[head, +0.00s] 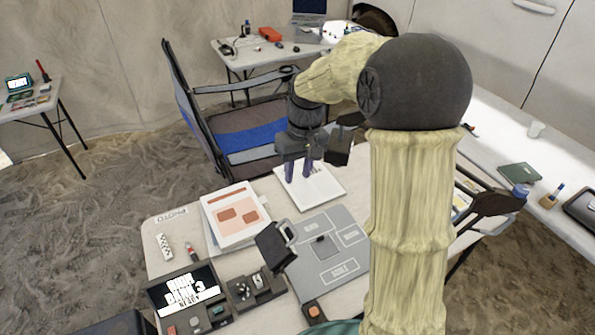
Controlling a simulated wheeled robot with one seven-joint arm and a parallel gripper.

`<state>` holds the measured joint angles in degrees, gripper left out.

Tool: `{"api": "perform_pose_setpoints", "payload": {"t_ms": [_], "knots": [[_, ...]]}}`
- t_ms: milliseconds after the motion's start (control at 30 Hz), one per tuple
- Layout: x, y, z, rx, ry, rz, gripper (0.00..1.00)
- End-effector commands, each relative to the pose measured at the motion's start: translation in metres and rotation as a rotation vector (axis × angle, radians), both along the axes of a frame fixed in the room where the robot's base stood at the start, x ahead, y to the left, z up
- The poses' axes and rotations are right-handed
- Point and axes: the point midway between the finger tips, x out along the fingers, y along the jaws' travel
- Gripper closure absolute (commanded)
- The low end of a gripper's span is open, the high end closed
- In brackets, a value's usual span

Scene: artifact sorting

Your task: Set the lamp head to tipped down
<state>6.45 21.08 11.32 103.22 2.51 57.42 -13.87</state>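My gripper (298,178) points down over a white sheet, behind and a little right of the lamp head. Its two purple fingers are apart, with nothing seen between them. It is not touching the lamp head.
The grey board (335,275) has labelled areas. A small screen (186,290), a switch box (250,288) and a block with an orange button (314,311) stand near the front. Papers (236,216) lie at left. A folding chair (245,125) stands behind the table.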

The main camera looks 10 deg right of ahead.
Motion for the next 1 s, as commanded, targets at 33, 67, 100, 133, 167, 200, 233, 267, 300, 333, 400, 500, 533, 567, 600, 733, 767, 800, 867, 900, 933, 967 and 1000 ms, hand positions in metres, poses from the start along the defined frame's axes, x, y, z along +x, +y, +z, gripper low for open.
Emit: {"api": "perform_pose_setpoints", "payload": {"t_ms": [33, 67, 100, 133, 167, 200, 233, 267, 300, 333, 400, 500, 533, 567, 600, 733, 767, 800, 867, 900, 933, 967, 1000], "knots": [[0.000, 0.000, 0.000, 0.000, 0.000, 0.000, 0.68], [0.000, 0.000, 0.000, 0.000, 0.000, 0.000, 0.68], [0.000, 0.000, 0.000, 0.000, 0.000, 0.000, 0.68], [0.000, 0.000, 0.000, 0.000, 0.000, 0.000, 0.68], [0.000, 0.000, 0.000, 0.000, 0.000, 0.000, 0.68], [0.000, 0.000, 0.000, 0.000, 0.000, 0.000, 0.72], [0.000, 0.000, 0.000, 0.000, 0.000, 0.000, 0.77], [-0.001, 0.000, 0.000, -0.001, 0.000, -0.001, 0.83], [-0.002, -0.001, -0.001, -0.003, -0.001, -0.003, 0.91], [-0.004, -0.001, -0.001, -0.004, -0.004, -0.006, 0.97], [-0.010, -0.003, -0.004, -0.012, -0.013, -0.017, 1.00], [-0.025, -0.007, -0.009, -0.029, -0.037, -0.049, 1.00], [-0.031, -0.009, -0.011, -0.034, -0.045, -0.060, 1.00], [-0.037, -0.011, -0.014, -0.041, -0.056, -0.073, 1.00], [-0.047, -0.014, -0.017, -0.049, -0.073, -0.094, 1.00], [-0.084, -0.024, -0.030, -0.069, -0.131, -0.166, 1.00], [-0.093, -0.027, -0.033, -0.072, -0.146, -0.181, 1.00], [-0.105, -0.030, -0.036, -0.075, -0.163, -0.205, 1.00], [-0.122, -0.034, -0.042, -0.078, -0.188, -0.234, 1.00], [-0.131, -0.036, -0.045, -0.078, -0.203, -0.253, 1.00], [-0.138, -0.037, -0.047, -0.078, -0.213, -0.263, 1.00], [-0.144, -0.038, -0.049, -0.078, -0.221, -0.273, 1.00], [-0.150, -0.040, -0.051, -0.077, -0.231, -0.285, 1.00]]}}
